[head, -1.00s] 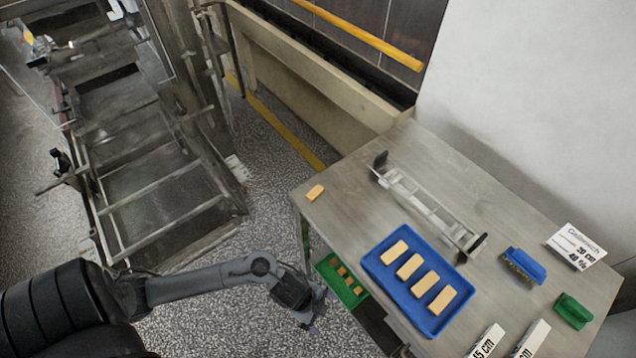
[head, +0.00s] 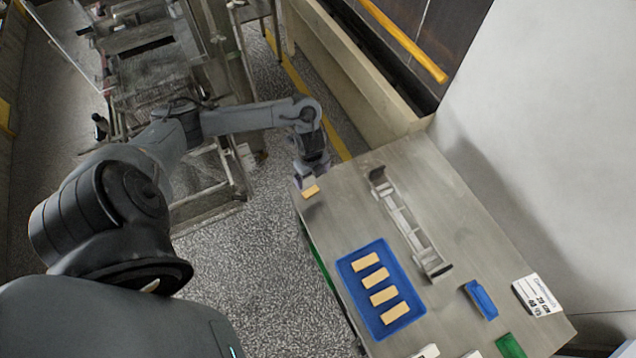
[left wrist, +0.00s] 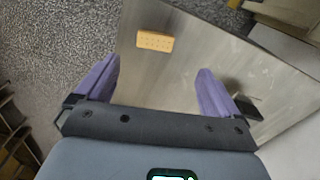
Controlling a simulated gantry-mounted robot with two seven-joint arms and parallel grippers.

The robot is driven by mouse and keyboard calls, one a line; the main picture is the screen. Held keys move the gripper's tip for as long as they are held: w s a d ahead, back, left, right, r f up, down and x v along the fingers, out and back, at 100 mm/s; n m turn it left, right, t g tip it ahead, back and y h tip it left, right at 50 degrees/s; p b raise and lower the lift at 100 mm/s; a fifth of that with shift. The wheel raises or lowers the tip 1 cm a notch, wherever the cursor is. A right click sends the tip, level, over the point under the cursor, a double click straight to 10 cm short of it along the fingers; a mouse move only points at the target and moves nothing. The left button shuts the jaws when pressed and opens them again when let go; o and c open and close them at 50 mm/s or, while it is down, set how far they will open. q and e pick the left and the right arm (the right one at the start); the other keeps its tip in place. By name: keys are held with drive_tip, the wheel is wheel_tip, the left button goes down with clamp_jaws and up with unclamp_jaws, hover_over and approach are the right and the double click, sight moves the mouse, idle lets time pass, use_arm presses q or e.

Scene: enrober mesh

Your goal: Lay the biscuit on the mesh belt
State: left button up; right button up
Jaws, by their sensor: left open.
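A single tan biscuit (head: 311,191) lies flat on the steel table near its left corner. In the left wrist view the biscuit (left wrist: 155,40) shows ahead of the fingers, between their lines but apart from both. My left gripper (head: 306,180) is above that table corner, close to the biscuit; in the left wrist view its purple fingers (left wrist: 154,82) are spread and empty. The mesh belt (head: 155,85) appears to be part of the metal machine at the upper left, partly hidden by my left arm. My right gripper is not in view.
A blue tray (head: 341,262) with several biscuits stands on the steel table (head: 465,215). A clear-and-metal rack (head: 408,222) lies behind it. A blue brush (head: 481,299), a green brush (head: 510,346) and a sign card (head: 538,295) are at the right. Floor separates table and machine.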

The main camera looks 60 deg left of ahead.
sight(310, 191)
use_arm(q)
drive_tip(key=f, duration=0.3)
drive_tip(key=shift+s+d+f, duration=0.1)
drive_tip(key=shift+s+f, duration=0.25)
drive_tip(key=shift+f, duration=2.85)
drive_tip(key=c, duration=0.9)
